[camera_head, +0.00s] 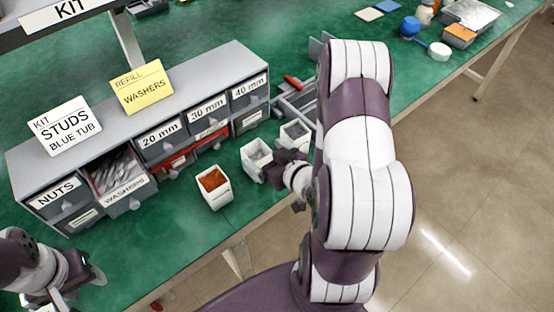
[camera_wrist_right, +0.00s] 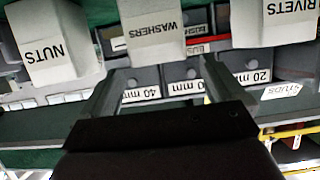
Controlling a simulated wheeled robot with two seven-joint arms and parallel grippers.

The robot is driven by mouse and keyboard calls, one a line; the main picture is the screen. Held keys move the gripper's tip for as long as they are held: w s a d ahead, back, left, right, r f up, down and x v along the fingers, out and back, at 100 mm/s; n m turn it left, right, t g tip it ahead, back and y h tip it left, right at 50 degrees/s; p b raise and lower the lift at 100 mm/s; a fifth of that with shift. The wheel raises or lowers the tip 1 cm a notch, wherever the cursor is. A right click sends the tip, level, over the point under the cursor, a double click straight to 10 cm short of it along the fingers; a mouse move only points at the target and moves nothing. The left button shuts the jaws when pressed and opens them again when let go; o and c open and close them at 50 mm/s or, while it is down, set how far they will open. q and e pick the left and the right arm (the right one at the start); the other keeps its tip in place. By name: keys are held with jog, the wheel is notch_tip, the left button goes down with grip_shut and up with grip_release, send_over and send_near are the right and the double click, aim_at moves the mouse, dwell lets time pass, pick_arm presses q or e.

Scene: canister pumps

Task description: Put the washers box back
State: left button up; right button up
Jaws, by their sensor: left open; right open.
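The washers box (camera_wrist_right: 155,30) is a white open-topped box labelled WASHERS, standing between two similar boxes in the right wrist view. In the head view it appears to be the middle white box (camera_head: 252,166) on the green bench, upright, partly covered by my right gripper (camera_head: 279,166). That gripper is open; its fingers (camera_wrist_right: 172,72) point toward the box, and I cannot tell whether they touch it. My left gripper (camera_head: 72,288) is open and empty at the lower left, away from the boxes.
A rivets box (camera_head: 216,195) with orange contents and a nuts box (camera_wrist_right: 52,45) flank it. Behind stands a grey drawer cabinet (camera_head: 205,75); its WASHERS drawer (camera_head: 124,190) is pulled out, holding metal parts. Cards (camera_head: 141,87) stand on top. A red-handled tool (camera_head: 293,83) lies to the right.

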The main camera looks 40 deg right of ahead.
jog(key=v, duration=0.5)
jog(key=s+a+r+g, duration=0.1)
jog(key=a+r+g, duration=0.1)
jog(key=a+g, duration=0.2)
jog(key=s+a+r+g+h, duration=0.1)
jog(key=s+a+g, duration=0.1)
jog(key=a+g, duration=0.3)
jog(key=g, duration=0.3)
jog(key=shift+s+a+r+m, duration=0.15)
jog(key=shift+s+r+m, duration=0.15)
jog(key=shift+r, duration=0.1)
